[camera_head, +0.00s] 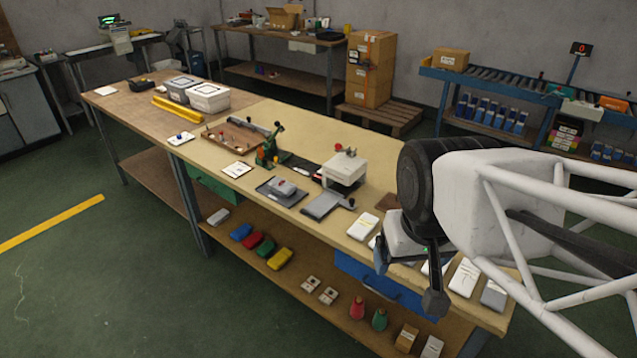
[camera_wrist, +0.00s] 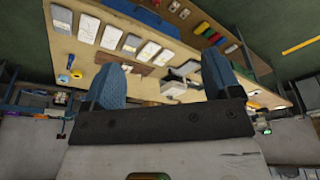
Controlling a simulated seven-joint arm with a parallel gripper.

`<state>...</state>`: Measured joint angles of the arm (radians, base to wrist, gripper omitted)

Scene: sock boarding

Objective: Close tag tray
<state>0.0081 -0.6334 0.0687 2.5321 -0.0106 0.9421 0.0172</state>
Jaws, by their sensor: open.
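No tray bears a readable tag label, so I cannot tell which is the tag tray. A blue drawer (camera_head: 380,289) with a handle sits under the front edge of the workbench; my gripper partly covers it, and how far out it stands is unclear. A green drawer (camera_head: 214,187) sits farther left under the same bench. A small grey tray (camera_head: 281,194) on the bench holds a pale item. My gripper (camera_head: 408,277) is open near the bench's front edge, by the blue drawer. In the wrist view my gripper's blue fingertips (camera_wrist: 164,80) are apart with nothing held between them.
Several pale cards (camera_head: 464,278) lie along the bench's right end. A white press-like device (camera_head: 344,168) and a green hand tool (camera_head: 268,150) stand mid-bench. Floor in front is clear.

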